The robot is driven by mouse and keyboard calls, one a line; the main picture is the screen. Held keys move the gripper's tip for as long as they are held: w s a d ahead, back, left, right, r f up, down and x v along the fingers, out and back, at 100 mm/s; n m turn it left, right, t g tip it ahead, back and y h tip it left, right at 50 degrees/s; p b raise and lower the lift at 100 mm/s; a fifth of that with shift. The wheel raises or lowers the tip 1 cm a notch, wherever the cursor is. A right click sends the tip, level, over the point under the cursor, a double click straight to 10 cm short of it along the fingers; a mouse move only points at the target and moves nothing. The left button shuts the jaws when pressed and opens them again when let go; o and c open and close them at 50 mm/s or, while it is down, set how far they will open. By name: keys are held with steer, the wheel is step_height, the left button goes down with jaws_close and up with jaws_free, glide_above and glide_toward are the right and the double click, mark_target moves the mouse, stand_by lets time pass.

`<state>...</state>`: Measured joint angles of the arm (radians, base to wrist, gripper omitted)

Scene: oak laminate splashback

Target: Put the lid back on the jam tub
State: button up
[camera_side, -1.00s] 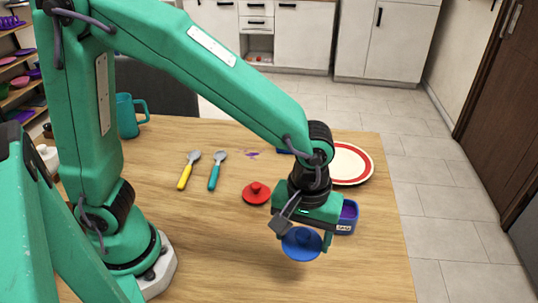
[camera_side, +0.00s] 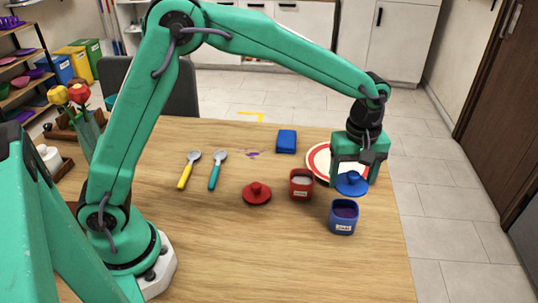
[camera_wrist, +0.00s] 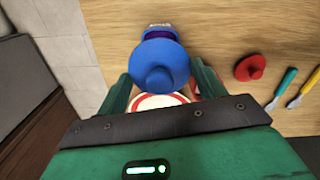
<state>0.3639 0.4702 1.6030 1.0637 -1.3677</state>
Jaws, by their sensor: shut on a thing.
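The jam tub is a blue square tub (camera_side: 343,222) with a pale label and dark purple contents, open at the top, near the right front of the table. The round blue lid (camera_side: 352,186) with a knob is held in my gripper (camera_side: 353,177), shut on it. The lid is in the air, apart from the tub, above and behind it in the side view. In the wrist view the blue lid (camera_wrist: 160,70) sits between the fingers (camera_wrist: 164,88) and covers part of the tub, whose far edge (camera_wrist: 161,27) shows beyond it.
A red tub (camera_side: 301,190) with pale contents stands left of the jam tub; a red lid (camera_side: 257,194) lies nearby. A red-rimmed plate (camera_side: 319,157) is partly behind my gripper. A blue block (camera_side: 286,141), yellow spoon (camera_side: 186,174) and teal spoon (camera_side: 215,174) lie farther back. The front table is clear.

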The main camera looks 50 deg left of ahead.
steer(key=shift+f, duration=0.2)
steer(key=shift+f, duration=3)
steer(key=shift+f, duration=0.2)
stand_by(0.3)
steer(key=o, duration=1.2)
steer(key=shift+c, duration=0.2)
steer(key=shift+r, duration=0.15)
steer(key=shift+r, duration=3.4)
